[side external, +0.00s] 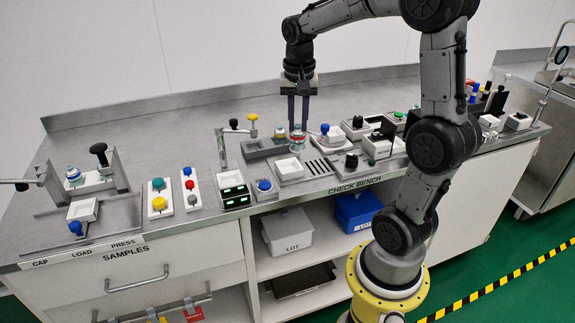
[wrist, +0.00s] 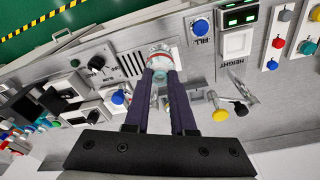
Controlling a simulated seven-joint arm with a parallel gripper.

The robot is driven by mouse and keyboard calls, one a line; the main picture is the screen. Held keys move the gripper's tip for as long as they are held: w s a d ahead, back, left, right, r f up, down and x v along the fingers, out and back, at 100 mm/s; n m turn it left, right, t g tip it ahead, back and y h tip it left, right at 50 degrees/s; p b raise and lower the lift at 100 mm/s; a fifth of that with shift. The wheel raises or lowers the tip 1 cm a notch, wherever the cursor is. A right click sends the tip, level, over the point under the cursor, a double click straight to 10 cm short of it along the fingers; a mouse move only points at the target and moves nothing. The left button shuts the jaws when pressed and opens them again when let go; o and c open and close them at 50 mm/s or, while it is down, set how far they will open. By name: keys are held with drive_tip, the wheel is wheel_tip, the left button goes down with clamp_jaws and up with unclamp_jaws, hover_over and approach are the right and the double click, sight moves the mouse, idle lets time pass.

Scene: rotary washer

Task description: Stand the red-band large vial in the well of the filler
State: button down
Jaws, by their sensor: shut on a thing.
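The red-band large vial (side external: 298,138) is between the fingertips of my gripper (side external: 298,124), which points straight down and is shut on it. In the wrist view the vial (wrist: 160,54) shows its round end with a red ring, between the dark fingers of my gripper (wrist: 160,75). The vial looks upright, and much of its side is hidden by the fingers. The filler is by the FILL label, with a blue button (wrist: 200,26) and a square white well (side external: 288,168). The vial is behind this well in the side view; its exact height over the bench is unclear.
A slotted plate (side external: 318,167) adjoins the well on the right. A display box (side external: 234,195) stands left of the blue button.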

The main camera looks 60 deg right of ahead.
sight(291, 135)
drive_tip(key=s+a+r, duration=0.1)
drive_tip(key=s+a, duration=0.2)
drive_tip(key=s, duration=0.3)
drive_tip(key=shift+w+d+f, duration=1.35)
drive_tip(key=shift+w+f, duration=0.4)
drive_tip(key=shift+f, duration=0.3)
drive_tip(key=shift+w+d+f, duration=1.3)
drive_tip(key=shift+w+f, duration=0.5)
drive_tip(key=shift+f, duration=0.2)
drive_tip(key=shift+w+d+f, duration=1.35)
drive_tip(key=shift+w+f, duration=0.4)
drive_tip(key=shift+f, duration=0.3)
drive_tip(key=shift+f, duration=0.2)
drive_tip(key=c, duration=0.8)
unclamp_jaws()
drive_tip(key=shift+o, duration=0.2)
drive_tip(key=shift+r, duration=0.1)
